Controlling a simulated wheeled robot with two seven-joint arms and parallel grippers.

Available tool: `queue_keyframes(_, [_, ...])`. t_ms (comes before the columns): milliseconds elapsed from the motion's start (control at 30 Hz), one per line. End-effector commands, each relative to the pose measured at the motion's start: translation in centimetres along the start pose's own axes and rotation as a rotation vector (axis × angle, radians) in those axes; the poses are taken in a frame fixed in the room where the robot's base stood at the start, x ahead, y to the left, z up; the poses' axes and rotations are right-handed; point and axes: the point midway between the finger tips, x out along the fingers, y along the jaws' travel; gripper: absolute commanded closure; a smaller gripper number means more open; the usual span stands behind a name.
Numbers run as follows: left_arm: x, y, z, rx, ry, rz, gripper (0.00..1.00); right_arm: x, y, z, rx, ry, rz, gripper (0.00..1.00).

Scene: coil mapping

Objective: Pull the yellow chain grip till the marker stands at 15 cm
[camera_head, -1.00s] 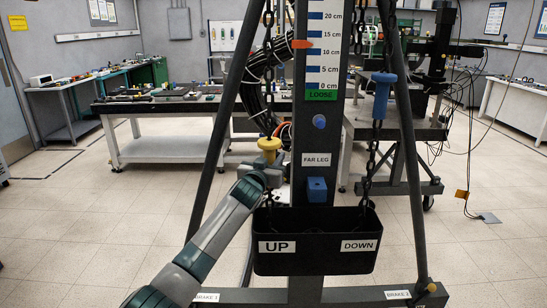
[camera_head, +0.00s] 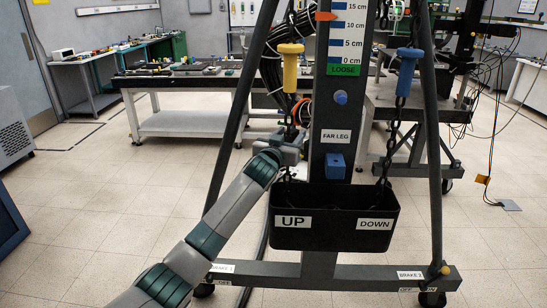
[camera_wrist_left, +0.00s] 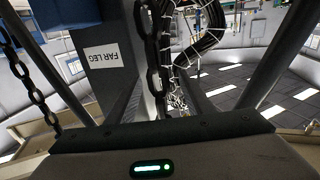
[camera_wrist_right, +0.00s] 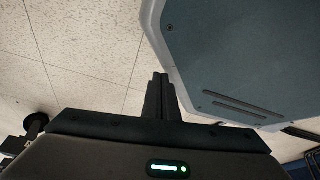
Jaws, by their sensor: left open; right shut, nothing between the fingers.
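The yellow chain grip (camera_head: 290,66) hangs on the left chain, about level with the scale's 0 cm line. My left gripper (camera_head: 290,142) is open below it, around or beside the chain (camera_wrist_left: 153,55); I cannot tell which. The grip is clear of my fingers. The orange marker (camera_head: 325,16) stands between 10 and 15 cm on the scale (camera_head: 347,35), near 12. The green LOOSE label (camera_head: 343,70) is under the scale. My right gripper (camera_wrist_right: 160,98) is shut and empty in the right wrist view, outside the head view.
A blue grip (camera_head: 408,62) hangs on the right chain. A black bin (camera_head: 334,240) marked UP and DOWN sits below, in front of the post with the FAR LEG label (camera_head: 337,136). Dark slanted frame legs (camera_head: 232,110) stand on both sides. Open floor lies to the left.

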Motion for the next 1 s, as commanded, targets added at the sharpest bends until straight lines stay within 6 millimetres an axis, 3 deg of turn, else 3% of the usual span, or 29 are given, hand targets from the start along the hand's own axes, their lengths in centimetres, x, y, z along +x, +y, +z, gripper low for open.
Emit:
queue_keyframes(567, [-7.8,0.1,0.3,-0.002,-0.001,0.002,0.53,0.8,-0.9,-4.2,0.001,0.108,-0.01,1.0])
queue_keyframes(1000, [-13.9,0.0,0.3,-0.001,-0.002,0.001,0.53,0.8,-1.6,-9.1,0.002,0.222,-0.018,1.0])
